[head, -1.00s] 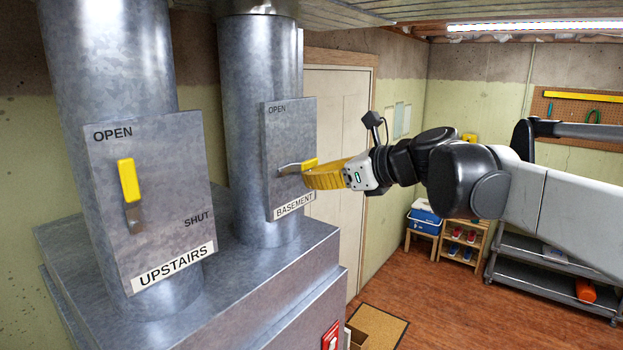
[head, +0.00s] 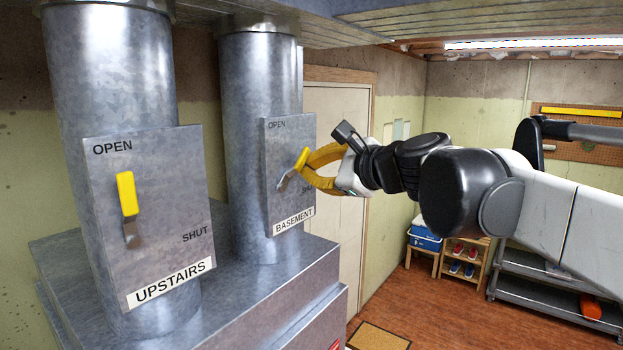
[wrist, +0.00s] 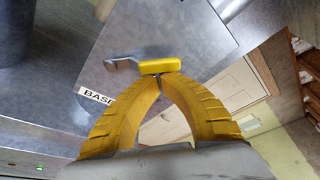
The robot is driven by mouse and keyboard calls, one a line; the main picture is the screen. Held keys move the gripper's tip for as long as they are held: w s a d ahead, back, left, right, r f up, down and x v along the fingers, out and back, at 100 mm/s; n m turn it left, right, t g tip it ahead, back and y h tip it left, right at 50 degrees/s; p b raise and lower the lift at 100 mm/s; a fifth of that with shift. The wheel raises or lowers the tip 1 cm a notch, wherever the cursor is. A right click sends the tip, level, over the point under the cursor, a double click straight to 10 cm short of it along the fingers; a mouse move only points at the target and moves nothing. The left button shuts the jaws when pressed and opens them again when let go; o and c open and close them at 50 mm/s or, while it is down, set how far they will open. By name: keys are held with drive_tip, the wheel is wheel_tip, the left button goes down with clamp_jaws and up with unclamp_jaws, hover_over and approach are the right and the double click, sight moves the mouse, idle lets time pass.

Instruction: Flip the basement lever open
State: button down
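The basement lever has a yellow handle (head: 301,159) on a bent grey metal arm, mounted on a grey plate (head: 277,135) marked OPEN at the top and BASEMENT at the bottom. The lever slants up to the right, between level and upright. My gripper (head: 306,167) has yellow ribbed fingers and is at the handle from the right. In the wrist view, the fingertips (wrist: 161,80) come together just below the handle (wrist: 160,67), which lies across them; they appear to touch it rather than enclose it. The SHUT marking is partly hidden by my fingers.
The upstairs plate (head: 150,255) stands nearer on the left, its yellow-handled lever (head: 126,194) nearly upright toward OPEN. Both plates are on round metal ducts above a metal box (head: 235,275). A pale door (head: 335,105) is behind my gripper.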

sight(291, 154)
drive_tip(key=n, duration=0.1)
drive_tip(key=s+a+r+n+t, duration=0.1)
drive_tip(key=n, duration=0.1)
drive_tip(key=shift+r+t, duration=0.3)
drive_tip(key=shift+s+a+r, duration=0.5)
drive_tip(key=shift+s+r, duration=0.2)
drive_tip(key=shift+s, duration=0.05)
idle(0.3)
